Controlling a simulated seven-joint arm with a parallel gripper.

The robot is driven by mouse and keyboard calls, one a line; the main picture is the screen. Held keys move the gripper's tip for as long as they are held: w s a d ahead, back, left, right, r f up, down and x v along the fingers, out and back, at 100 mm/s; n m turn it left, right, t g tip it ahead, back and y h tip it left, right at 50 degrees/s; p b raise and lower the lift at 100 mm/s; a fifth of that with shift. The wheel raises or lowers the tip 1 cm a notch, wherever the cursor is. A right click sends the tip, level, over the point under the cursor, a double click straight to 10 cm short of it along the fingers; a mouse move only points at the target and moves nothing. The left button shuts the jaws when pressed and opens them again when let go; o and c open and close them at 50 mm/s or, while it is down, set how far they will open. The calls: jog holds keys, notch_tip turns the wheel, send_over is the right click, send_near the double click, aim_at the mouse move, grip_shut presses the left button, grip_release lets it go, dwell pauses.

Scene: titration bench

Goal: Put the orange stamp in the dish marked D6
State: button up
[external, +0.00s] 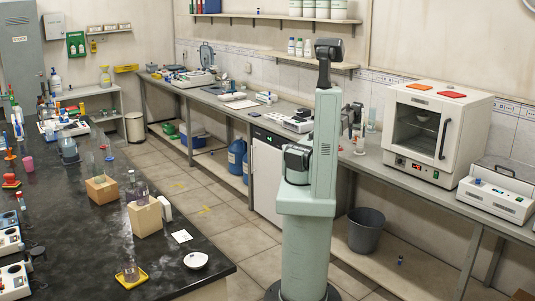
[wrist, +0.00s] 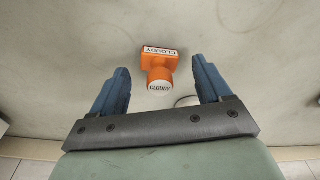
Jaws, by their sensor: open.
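The orange stamp (wrist: 158,62) shows in the wrist view, with "CLOUDY" on its orange block and on its round white end. My gripper (wrist: 160,70) is open, with a blue finger on each side of the stamp and a gap to both; it is not gripping it. In the external view my gripper (external: 354,115) is over the grey back bench, just right of my arm. I cannot make out the stamp there. No dish marked D6 can be read. A small white dish (external: 196,260) lies on the black bench, its marking too small to read.
A white oven (external: 435,132) stands right of my gripper on the grey bench, with bottles (external: 372,118) between. A white instrument (external: 290,121) is to the left. In the wrist view a thin curved rim (wrist: 187,99) shows beside the stamp, mostly hidden.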

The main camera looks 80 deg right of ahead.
notch_tip(320, 180, up, 10)
jog(key=a, duration=0.1)
jog(key=shift+w+a, duration=0.15)
jog(key=shift+w, duration=0.15)
jog(key=shift+r, duration=0.2)
jog(key=shift+c, duration=0.3)
jog(key=shift+a+r, duration=0.1)
jog(key=shift+r, duration=0.05)
jog(key=c, duration=0.3)
